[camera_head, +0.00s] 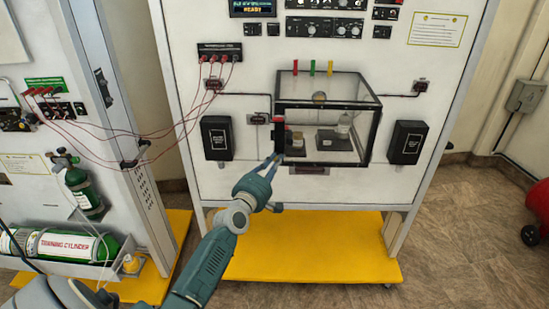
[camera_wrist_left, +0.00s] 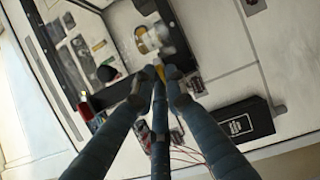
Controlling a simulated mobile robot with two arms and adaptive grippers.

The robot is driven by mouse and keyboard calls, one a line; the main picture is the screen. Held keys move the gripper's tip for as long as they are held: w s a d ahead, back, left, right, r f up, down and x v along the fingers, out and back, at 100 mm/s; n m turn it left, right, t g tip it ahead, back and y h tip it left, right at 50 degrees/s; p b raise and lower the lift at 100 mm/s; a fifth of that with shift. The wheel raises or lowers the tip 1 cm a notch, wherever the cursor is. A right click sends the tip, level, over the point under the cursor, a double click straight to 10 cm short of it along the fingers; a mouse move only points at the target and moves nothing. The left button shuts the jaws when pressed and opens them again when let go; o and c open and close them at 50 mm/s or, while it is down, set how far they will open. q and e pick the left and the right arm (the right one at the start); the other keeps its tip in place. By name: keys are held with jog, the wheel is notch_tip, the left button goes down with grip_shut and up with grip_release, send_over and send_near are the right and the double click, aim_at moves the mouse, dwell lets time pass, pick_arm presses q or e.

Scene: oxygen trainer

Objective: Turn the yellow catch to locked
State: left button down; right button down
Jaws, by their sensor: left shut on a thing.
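The yellow catch (camera_wrist_left: 171,73) shows as a small yellow patch at my left gripper's fingertips in the left wrist view. My left gripper (camera_wrist_left: 162,76) is shut on it, and the fingers hide most of it. In the head view the left gripper (camera_head: 274,160) reaches to the lower left front edge of the clear chamber (camera_head: 345,88), and the catch cannot be made out behind it. Whether the catch stands at locked cannot be told. My right gripper is in neither view.
The chamber has black edges and red, yellow and green tabs on top. Black boxes flank it, one on the left (camera_head: 217,138) and one on the right (camera_head: 407,142). Red leads (camera_head: 190,110) hang left of my arm. A green cylinder (camera_head: 75,245) lies at the lower left.

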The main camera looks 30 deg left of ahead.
pick_arm(q)
jog(key=shift+d+f+m+g, duration=0.2)
jog(key=shift+f+m+g, duration=0.1)
jog(key=shift+m, duration=0.2)
jog(key=c, duration=1.8)
grip_release()
jog(key=s+d, duration=0.2)
jog(key=s, duration=1)
jog(key=shift+r, duration=0.15)
